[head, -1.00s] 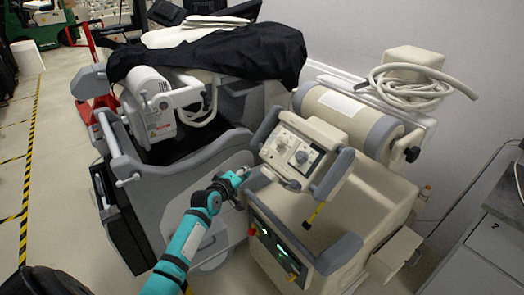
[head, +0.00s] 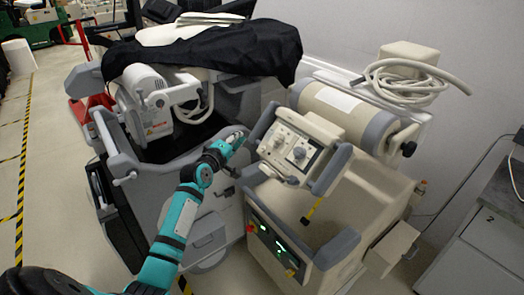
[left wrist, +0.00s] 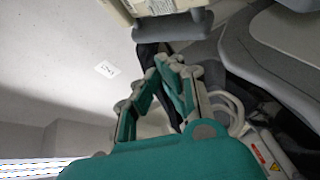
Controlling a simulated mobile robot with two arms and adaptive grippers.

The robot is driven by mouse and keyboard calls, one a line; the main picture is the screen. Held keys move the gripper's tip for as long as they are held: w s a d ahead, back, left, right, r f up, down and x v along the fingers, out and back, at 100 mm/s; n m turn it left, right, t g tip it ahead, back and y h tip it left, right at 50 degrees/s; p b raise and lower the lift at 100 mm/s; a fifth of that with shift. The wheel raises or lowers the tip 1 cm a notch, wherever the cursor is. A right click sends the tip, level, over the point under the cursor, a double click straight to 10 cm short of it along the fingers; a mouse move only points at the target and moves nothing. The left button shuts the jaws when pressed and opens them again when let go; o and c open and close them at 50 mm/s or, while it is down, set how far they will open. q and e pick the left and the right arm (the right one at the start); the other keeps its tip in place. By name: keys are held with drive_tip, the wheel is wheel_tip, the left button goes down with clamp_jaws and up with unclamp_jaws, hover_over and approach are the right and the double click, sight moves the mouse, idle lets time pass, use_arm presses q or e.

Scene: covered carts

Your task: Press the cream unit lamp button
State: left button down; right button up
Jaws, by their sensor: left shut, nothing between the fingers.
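The cream unit (head: 375,205) stands at the right of the head view. Its upper control panel (head: 290,146), with knobs and small controls, sits between grey handles. Its front has green-lit displays (head: 267,236) and a red knob (head: 251,228). I cannot make out which control is the lamp button. My left gripper (head: 240,138) is shut and empty, just left of the panel's left handle, apparently above the gap between the two units. In the left wrist view the teal fingers (left wrist: 168,66) show, with a cream and grey part (left wrist: 172,15) beyond them. My right gripper is not in view.
A grey unit (head: 190,210) with a white tube-like head (head: 148,98) stands close on the left, partly under a black cover (head: 210,52). A coiled hose (head: 410,78) lies on the cream unit's back. A grey cabinet (head: 490,240) stands at right. Floor is free at far left.

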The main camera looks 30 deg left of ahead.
sight(263, 149)
use_arm(q)
drive_tip(key=w+d+f+b, duration=0.2)
drive_tip(key=w+f+b, duration=0.3)
drive_tip(key=shift+w+d+f, duration=0.15)
drive_tip(key=shift+w+f, duration=0.05)
idle(1.5)
drive_tip(key=shift+w+d+f, duration=0.1)
drive_tip(key=shift+w+f, duration=0.15)
drive_tip(key=shift+w+d+f+b, duration=0.15)
drive_tip(key=shift+w+f+b, duration=0.2)
drive_tip(key=shift+b, duration=0.15)
idle(0.6)
drive_tip(key=shift+s+r, duration=0.1)
drive_tip(key=shift+s+a+r+p, duration=0.2)
drive_tip(key=shift+s+r+p, duration=0.35)
drive_tip(key=shift+p, duration=0.25)
